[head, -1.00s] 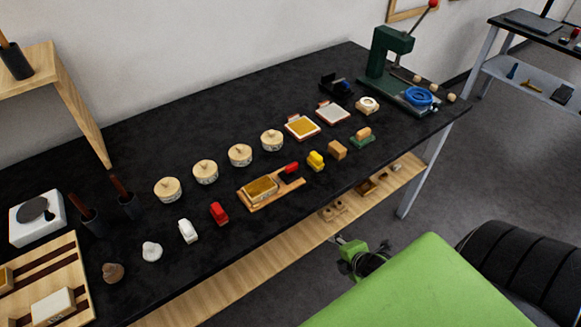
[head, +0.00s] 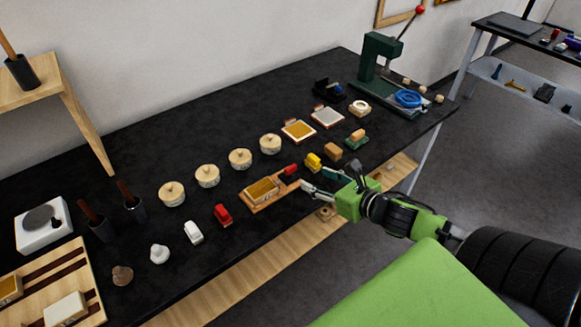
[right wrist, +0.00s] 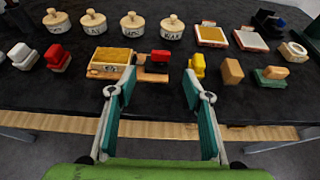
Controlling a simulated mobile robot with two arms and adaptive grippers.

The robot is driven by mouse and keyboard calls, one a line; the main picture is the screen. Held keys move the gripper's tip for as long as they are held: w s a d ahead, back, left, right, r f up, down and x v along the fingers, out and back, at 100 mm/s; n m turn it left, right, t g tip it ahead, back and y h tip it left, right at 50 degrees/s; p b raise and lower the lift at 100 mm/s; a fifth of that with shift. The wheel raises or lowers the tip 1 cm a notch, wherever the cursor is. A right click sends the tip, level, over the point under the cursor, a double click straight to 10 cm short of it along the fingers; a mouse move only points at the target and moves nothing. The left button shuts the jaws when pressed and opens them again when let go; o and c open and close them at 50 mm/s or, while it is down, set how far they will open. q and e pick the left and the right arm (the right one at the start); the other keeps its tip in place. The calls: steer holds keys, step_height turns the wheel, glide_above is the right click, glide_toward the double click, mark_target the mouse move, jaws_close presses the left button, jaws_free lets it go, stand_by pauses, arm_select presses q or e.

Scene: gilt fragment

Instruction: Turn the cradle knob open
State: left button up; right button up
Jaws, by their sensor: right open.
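A wooden cradle (head: 255,208) lies near the table's front edge and holds a small block with a gold top (head: 262,189). A red knob-like piece (head: 290,170) is at its right end; I cannot tell its turned position. In the right wrist view the cradle (right wrist: 150,76) is ahead and left, with the red piece (right wrist: 160,57) nearly straight ahead. My right gripper (head: 314,179) is open and empty by the table's front edge, right of the cradle and apart from it. It also shows in the right wrist view (right wrist: 158,92). My left gripper is not in view.
A yellow piece (head: 313,161) and a tan block (head: 333,151) stand close to the right gripper. Lidded round pots (head: 207,175) line up behind the cradle. A red piece (head: 222,214) stands to its left. A green press (head: 383,65) stands at the far right end.

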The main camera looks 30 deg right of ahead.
mark_target(292, 167)
steer(key=p+x, duration=0.1)
steer(key=x, duration=1.2)
steer(key=shift+w+f+p, duration=0.3)
steer(key=c, duration=1.1)
